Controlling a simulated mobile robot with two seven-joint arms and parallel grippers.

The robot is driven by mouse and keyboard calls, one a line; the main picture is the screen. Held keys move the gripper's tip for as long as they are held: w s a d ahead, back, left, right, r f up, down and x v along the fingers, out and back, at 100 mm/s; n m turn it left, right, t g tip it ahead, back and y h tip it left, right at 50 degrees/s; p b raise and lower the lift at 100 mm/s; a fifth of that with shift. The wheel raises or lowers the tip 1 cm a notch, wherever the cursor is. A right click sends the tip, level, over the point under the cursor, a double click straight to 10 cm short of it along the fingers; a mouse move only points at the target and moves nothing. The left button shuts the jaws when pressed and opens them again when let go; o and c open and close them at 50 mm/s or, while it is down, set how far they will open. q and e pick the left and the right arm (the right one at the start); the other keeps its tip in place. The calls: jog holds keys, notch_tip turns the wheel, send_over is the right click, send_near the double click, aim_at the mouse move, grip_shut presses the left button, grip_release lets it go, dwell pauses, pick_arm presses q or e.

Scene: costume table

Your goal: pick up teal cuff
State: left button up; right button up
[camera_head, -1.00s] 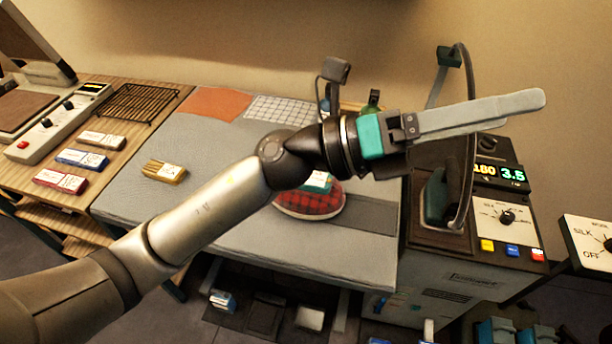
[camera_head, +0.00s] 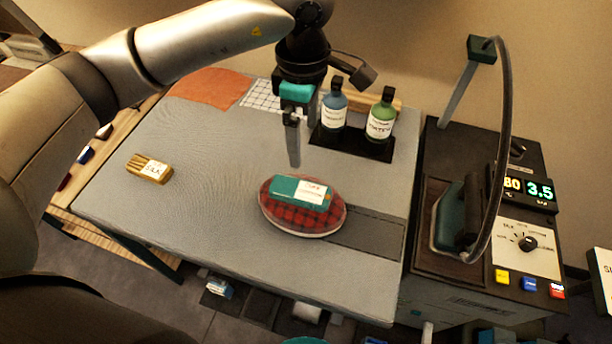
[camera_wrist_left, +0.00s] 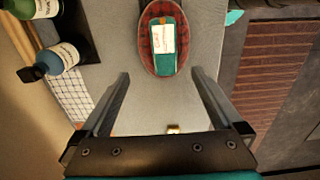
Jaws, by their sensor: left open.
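The teal cuff (camera_head: 300,191), with a white label, lies on a red plaid oval cushion (camera_head: 283,222) on the grey table. In the left wrist view the cuff (camera_wrist_left: 163,57) shows beyond the fingertips, near the top middle, on the plaid cushion (camera_wrist_left: 146,46). My left gripper (camera_head: 294,163) points down above the table, just behind the cuff in the head view. In the left wrist view its two fingers (camera_wrist_left: 160,75) are wide apart with nothing between them. My right gripper is not in view.
A blue bottle (camera_head: 334,107) and a green bottle (camera_head: 380,118) stand on a black tray behind the cuff, close to my left gripper. A yellow bundle (camera_head: 149,168) lies at left. An iron (camera_head: 460,217) and control box stand at right. The table between bundle and cushion is clear.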

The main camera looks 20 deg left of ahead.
pick_arm(q)
send_over(303, 190)
notch_tip(303, 190, down, 5)
notch_tip(303, 190, down, 4)
jog(key=shift+w+p, duration=0.1)
jog(key=shift+p, duration=0.25)
jog(key=shift+f, duration=0.45)
notch_tip(303, 190, down, 5)
jog(key=shift+p, duration=0.45)
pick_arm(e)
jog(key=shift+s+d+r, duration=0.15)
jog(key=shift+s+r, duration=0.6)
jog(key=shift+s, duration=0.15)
pick_arm(q)
jog(key=shift+s, duration=0.2)
jog(key=shift+c, duration=0.4)
jog(key=c, duration=1.4)
jog(key=shift+r, duration=0.1)
jog(key=shift+r, duration=0.1)
